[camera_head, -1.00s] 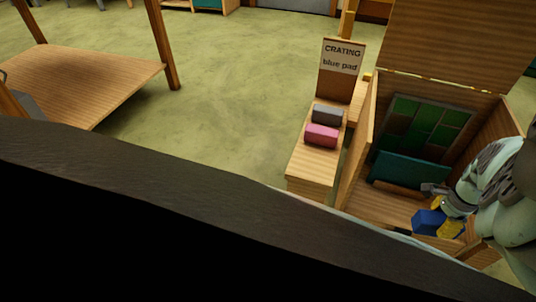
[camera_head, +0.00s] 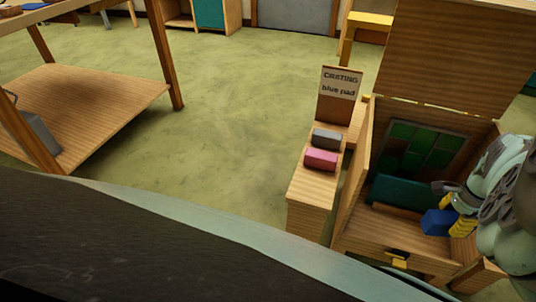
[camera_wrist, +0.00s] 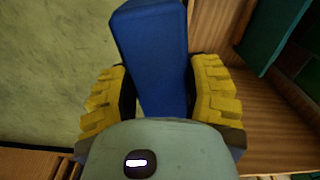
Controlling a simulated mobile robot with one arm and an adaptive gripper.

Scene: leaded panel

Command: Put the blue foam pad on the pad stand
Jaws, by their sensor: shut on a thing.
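The blue foam pad (camera_head: 437,222) is a blue block held in my gripper (camera_head: 455,217) at the right, over the front part of an open wooden crate (camera_head: 385,238). In the wrist view, the pad (camera_wrist: 153,50) sits between the yellow ridged fingers of my gripper (camera_wrist: 163,92), which are shut on it. A narrow wooden stand (camera_head: 307,190), apparently the pad stand, is left of the crate. It holds a grey pad (camera_head: 326,139) and a pink pad (camera_head: 320,160), with bare wood in front of them.
A sign (camera_head: 341,86) at the stand's back reads "CRATING blue pad". The crate holds a green leaded panel (camera_head: 425,145) and a teal block (camera_head: 402,193); its lid (camera_head: 450,50) stands up. A wooden table (camera_head: 85,105) is at left. Open floor (camera_head: 230,110) lies between.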

